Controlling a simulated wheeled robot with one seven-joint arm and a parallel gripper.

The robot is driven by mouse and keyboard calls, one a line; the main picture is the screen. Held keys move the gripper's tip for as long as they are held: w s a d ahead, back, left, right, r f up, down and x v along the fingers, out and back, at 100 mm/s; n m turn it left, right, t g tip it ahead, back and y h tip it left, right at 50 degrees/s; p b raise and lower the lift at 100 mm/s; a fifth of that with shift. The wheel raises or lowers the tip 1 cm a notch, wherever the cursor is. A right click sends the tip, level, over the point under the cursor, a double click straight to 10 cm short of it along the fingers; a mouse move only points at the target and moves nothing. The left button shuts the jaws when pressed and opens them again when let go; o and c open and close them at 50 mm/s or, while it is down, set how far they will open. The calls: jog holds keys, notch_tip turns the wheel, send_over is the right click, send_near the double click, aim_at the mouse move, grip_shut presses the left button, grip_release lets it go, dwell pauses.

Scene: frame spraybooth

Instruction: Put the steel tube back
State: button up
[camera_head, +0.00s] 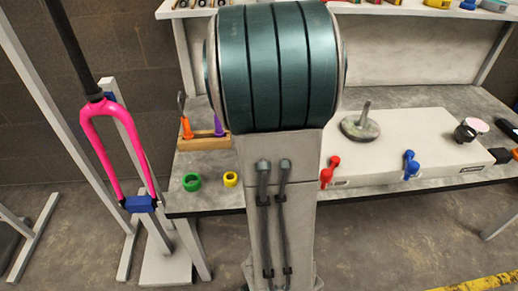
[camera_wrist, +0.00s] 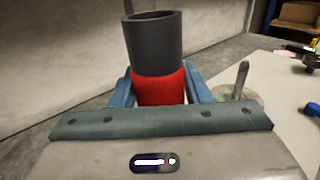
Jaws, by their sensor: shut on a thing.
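In the wrist view a dark grey hollow tube (camera_wrist: 154,44) with a red lower part (camera_wrist: 160,89), which I take as the steel tube, stands up between the blue-grey fingers of my gripper (camera_wrist: 160,86). The gripper is shut on the red part. The tube's top end is open, and its lower end is hidden behind the gripper body. In the head view my own arm fills the middle, and neither my gripper nor the held tube can be seen there.
A grey workbench (camera_head: 206,197) carries a wooden tool rack (camera_head: 204,142), a green ring (camera_head: 192,182), a yellow ring (camera_head: 231,179) and a white box (camera_head: 395,135) with red and blue levers. A round base with a post (camera_head: 360,126) stands on it.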

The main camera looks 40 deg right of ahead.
jog(key=w+a+f+b, duration=0.6)
jog(key=w+f, duration=0.3)
jog(key=f, duration=0.2)
jog(key=shift+w, duration=0.15)
jog(key=shift+f, duration=0.15)
jog(key=shift+f, duration=0.15)
jog(key=o, duration=1.2)
jog(key=shift+c, duration=0.2)
